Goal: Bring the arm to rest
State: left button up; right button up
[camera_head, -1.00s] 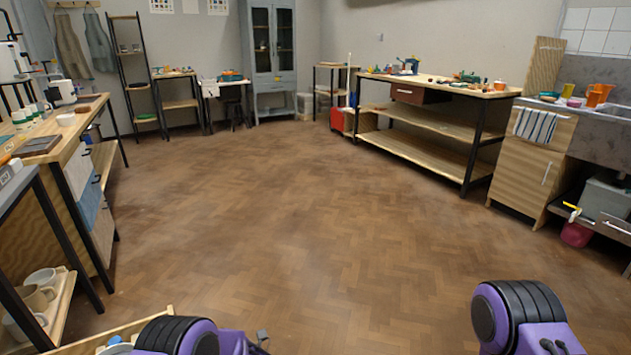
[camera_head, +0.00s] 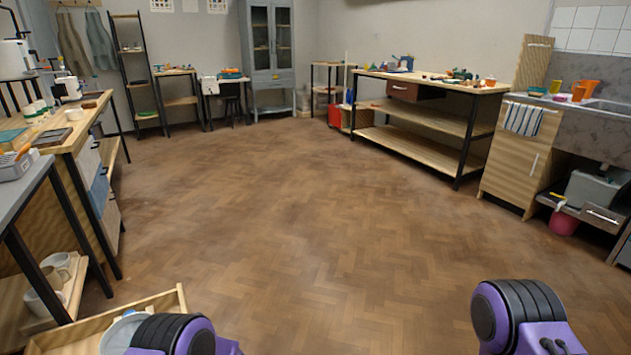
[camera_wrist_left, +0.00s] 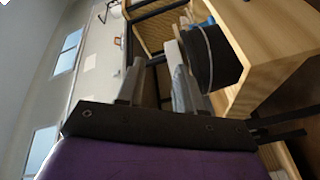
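My left gripper (camera_wrist_left: 157,85) shows in the left wrist view with its two grey fingers apart. I see nothing held between them. Beyond the fingers are wooden furniture with dark legs and a dark round object (camera_wrist_left: 213,55), blurred and tilted in this view. In the head view only the purple and black links of my two arms show, at the bottom left and bottom right edges. Neither gripper shows there. My right gripper is in no view.
A wooden crate (camera_head: 165,303) stands low at the bottom left, partly behind my left arm. A wooden workbench (camera_head: 65,135) runs along the left. A long bench (camera_head: 440,84) and a sink cabinet (camera_head: 508,170) stand on the right. The parquet floor (camera_head: 310,220) between is clear.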

pick_arm(q)
jog(key=s+f+m+g+h+b, duration=0.1)
jog(key=s+f+m+h+b, duration=0.4)
jog(key=f, duration=0.4)
jog(key=s+f+m+g+h+b, duration=0.1)
jog(key=s+f+m+h+b, duration=0.25)
jog(key=s+f+m, duration=0.45)
jog(key=s+a+f+m+g+h+b, duration=0.1)
jog(key=s+a+f+g+b, duration=0.15)
jog(key=s+f+b, duration=0.6)
jog(key=s+a+f+m+g+h+b, duration=0.2)
jog(key=s+f+g+b, duration=0.25)
jog(key=s, duration=0.65)
notch_tip(320, 180, up, 38)
jog(key=w+t+p, duration=0.1)
jog(key=p, duration=3.6)
jog(key=shift+f+y, duration=0.25)
jog(key=shift+y, duration=0.1)
jog(key=shift+w+a, duration=0.1)
